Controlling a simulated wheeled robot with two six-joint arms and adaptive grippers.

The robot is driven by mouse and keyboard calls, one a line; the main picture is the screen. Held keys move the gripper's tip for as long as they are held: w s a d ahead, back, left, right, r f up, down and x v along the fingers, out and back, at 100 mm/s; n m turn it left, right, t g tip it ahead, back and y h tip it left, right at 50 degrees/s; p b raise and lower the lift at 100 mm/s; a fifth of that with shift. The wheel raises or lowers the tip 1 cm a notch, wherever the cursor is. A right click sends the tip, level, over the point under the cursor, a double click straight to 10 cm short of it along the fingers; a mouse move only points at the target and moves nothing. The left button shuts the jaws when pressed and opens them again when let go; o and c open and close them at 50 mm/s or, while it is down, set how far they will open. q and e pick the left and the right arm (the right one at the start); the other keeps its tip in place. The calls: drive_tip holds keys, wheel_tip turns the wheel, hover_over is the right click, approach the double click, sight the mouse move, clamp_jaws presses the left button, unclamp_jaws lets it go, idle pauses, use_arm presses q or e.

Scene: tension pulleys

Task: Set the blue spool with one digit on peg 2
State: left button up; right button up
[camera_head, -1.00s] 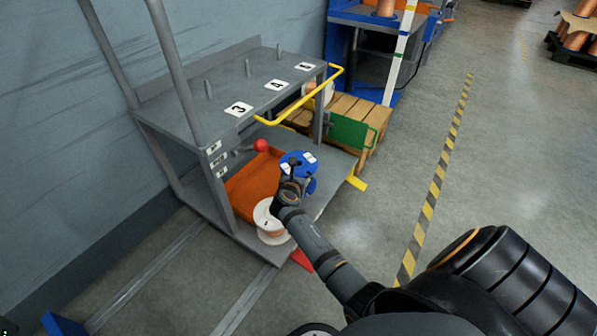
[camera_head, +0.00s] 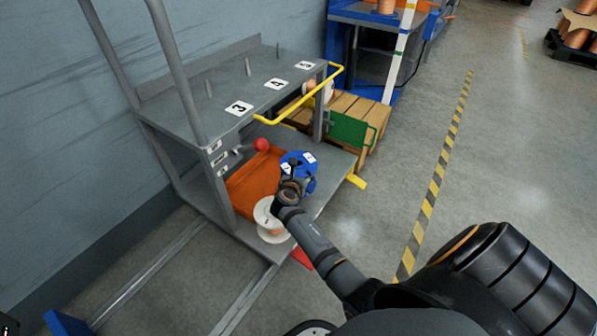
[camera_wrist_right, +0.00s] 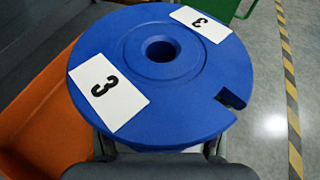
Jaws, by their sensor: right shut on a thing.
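The blue spool (camera_head: 300,159) is in my right gripper (camera_head: 294,178), above the lower deck of the grey rack. In the right wrist view the blue spool (camera_wrist_right: 190,95) fills the middle, with a round centre hole, a notch at its right edge and two white labels, each reading 3. The fingers are mostly hidden below the spool. On the rack's upper deck (camera_head: 185,117), upright pegs stand behind labels 3 (camera_head: 239,108), 4 (camera_head: 276,84) and 5 (camera_head: 304,66). I see no label 2. My left gripper is out of view.
A white-flanged spool (camera_head: 266,213) stands on the lower deck beside an orange tray (camera_head: 240,195). A red ball knob (camera_head: 262,144), a yellow rail (camera_head: 300,108) and a grey post (camera_head: 180,70) are close by. Open floor lies to the right.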

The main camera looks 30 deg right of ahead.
idle(0.4)
drive_tip(key=shift+f+b, duration=0.65)
drive_tip(key=shift+f, duration=0.75)
drive_tip(key=shift+p, duration=0.35)
drive_tip(key=shift+f, duration=0.15)
drive_tip(key=shift+f+b, duration=0.45)
drive_tip(key=shift+f, duration=0.1)
drive_tip(key=shift+r+p, duration=0.3)
drive_tip(key=shift+p, duration=0.35)
idle(0.4)
